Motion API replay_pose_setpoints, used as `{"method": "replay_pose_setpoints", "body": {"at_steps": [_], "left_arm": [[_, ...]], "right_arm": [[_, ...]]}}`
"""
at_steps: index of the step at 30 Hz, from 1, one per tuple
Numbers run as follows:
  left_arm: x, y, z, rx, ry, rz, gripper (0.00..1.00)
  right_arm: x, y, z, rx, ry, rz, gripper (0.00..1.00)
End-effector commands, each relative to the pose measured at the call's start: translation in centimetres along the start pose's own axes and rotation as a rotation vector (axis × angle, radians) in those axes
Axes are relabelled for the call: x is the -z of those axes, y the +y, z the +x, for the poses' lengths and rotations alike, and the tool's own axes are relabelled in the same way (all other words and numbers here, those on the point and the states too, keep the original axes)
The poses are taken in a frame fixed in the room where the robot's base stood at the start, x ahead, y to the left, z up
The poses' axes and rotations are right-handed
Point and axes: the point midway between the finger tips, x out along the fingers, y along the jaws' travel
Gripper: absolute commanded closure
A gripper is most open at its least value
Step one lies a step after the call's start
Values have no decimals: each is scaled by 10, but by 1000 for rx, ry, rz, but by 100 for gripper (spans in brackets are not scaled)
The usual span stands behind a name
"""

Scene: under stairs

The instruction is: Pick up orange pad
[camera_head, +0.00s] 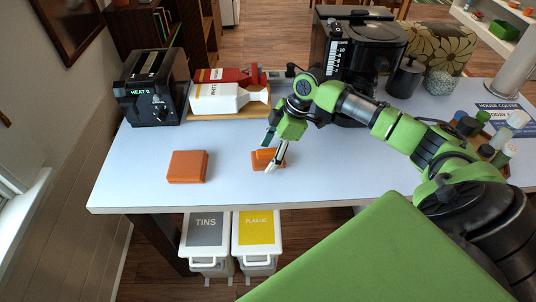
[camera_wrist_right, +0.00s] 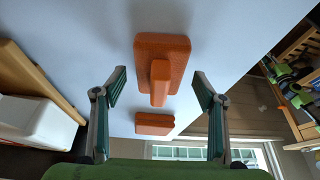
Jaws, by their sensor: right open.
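Two orange things lie on the pale table. One orange pad (camera_head: 187,166), a plain block, lies left of centre. It also shows lower in the right wrist view (camera_wrist_right: 154,124). The other orange piece (camera_head: 262,157) lies to its right, partly hidden by my gripper. In the right wrist view this orange piece (camera_wrist_right: 177,48) has a wide base and a narrower raised bar. My right gripper (camera_head: 269,152) is open over it, with one finger on either side in the right wrist view (camera_wrist_right: 160,74); contact cannot be told. My left gripper is not in view.
A black toaster (camera_head: 152,88), a wooden board (camera_head: 208,112) with red and white cartons, and a coffee machine (camera_head: 355,55) stand along the back. Jars (camera_head: 488,133) stand at right. Bins (camera_head: 207,236) sit below the front edge. The table around the left pad is clear.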

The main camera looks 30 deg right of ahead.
Motion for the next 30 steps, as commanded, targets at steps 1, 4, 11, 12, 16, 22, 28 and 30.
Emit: {"method": "replay_pose_setpoints", "body": {"at_steps": [1,4,11,12,16,22,28,30], "left_arm": [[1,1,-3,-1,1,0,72],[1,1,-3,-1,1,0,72],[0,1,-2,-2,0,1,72],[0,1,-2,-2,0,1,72],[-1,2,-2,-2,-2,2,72],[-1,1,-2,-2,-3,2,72],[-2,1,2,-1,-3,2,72],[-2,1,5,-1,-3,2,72]], "right_arm": [[1,-1,5,2,1,1,35],[0,0,10,0,0,0,35],[0,0,10,0,0,0,43],[0,0,10,0,0,0,54],[0,0,10,0,0,0,77],[0,0,10,-1,0,0,77],[2,0,6,-2,2,-2,77],[4,1,2,-3,1,-3,77]]}}
